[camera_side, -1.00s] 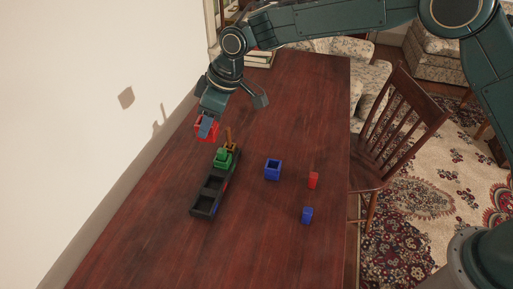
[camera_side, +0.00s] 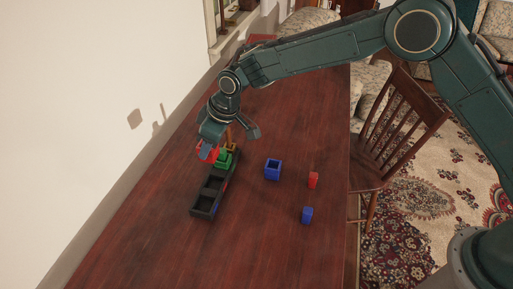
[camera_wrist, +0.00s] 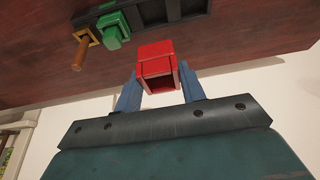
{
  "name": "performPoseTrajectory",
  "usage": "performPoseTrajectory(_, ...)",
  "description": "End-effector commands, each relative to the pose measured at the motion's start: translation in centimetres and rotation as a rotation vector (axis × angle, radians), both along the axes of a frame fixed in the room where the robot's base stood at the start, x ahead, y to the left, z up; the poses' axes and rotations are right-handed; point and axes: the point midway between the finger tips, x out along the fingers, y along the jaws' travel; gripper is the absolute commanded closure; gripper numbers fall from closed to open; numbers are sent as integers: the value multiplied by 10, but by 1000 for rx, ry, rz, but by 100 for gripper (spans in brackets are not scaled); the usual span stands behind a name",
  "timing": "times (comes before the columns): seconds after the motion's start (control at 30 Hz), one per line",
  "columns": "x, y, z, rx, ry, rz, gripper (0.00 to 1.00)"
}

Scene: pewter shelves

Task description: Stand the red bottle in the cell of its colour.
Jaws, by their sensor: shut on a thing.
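My gripper (camera_side: 208,154) is shut on a red hollow box-like thing (camera_wrist: 158,66). Its open end faces the wrist camera, and it looks empty. In the side view it is beside the far left end of the black rack (camera_side: 194,210), partly hidden by my fingers. The rack has a row of cells; a green thing (camera_side: 225,160) stands at its far end and the nearer two cells look empty. Red and blue marks show on the rack's right side. A small upright red piece (camera_side: 313,180) stands on the table at the right. I cannot tell which red thing is the bottle.
A blue open box (camera_side: 272,170) stands right of the rack. A small blue piece (camera_side: 307,215) stands nearer the front right. An orange-brown square thing with a wooden stick (camera_wrist: 82,48) is by the green thing. The wall borders the table's left; the table's front is clear.

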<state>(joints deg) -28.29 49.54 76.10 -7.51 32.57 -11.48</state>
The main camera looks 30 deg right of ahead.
Motion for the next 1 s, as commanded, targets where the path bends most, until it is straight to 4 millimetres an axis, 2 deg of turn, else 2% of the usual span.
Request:
performPoseTrajectory(0.2, -1, 0, -43, -1, 2, 0, 87)
performPoseTrajectory(0.4, 0, 0, -70, -1, 1, 0, 87)
performPoseTrajectory(0.77, 0, 0, -80, 0, -1, 0, 87)
performPoseTrajectory(1.0, 0, 0, -104, -1, 1, 0, 87)
